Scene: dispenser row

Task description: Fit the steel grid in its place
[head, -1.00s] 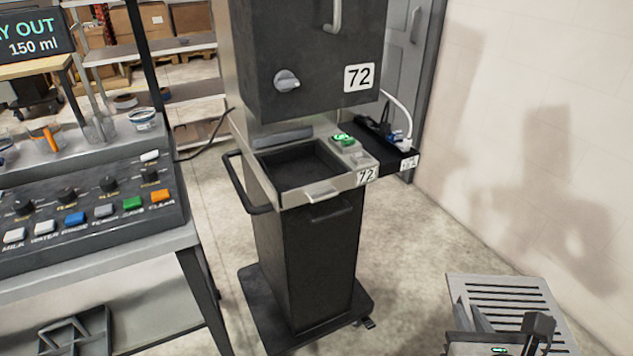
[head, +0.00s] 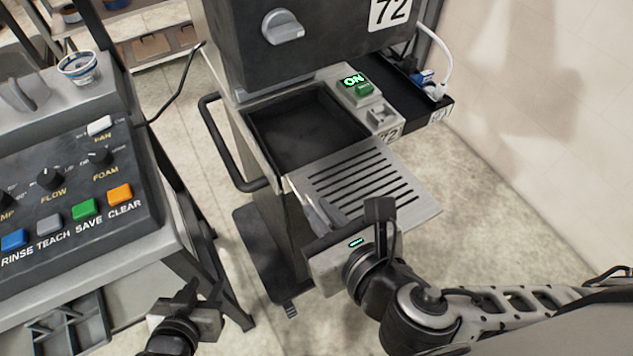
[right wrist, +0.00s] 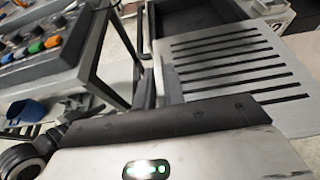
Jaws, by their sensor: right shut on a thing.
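The steel grid (head: 360,182), a flat slotted plate, is held by its left edge in my right gripper (head: 318,212). In the right wrist view the grid (right wrist: 235,65) reaches out to the right from the fingers (right wrist: 158,88). The open black tray recess (head: 305,130) of machine 72 lies just beyond the grid. The grid's far edge overlaps the tray's front rim in the head view; I cannot tell whether they touch. My left gripper (head: 187,300) is low at the bottom left, away from the grid; its finger gap is unclear.
Machine 72's dark body with a grey knob (head: 283,27) overhangs the back of the tray. A lit ON switch (head: 354,82) and a black side shelf (head: 420,95) with cables are right of it. A button console (head: 70,190) stands left. Bare floor lies at right.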

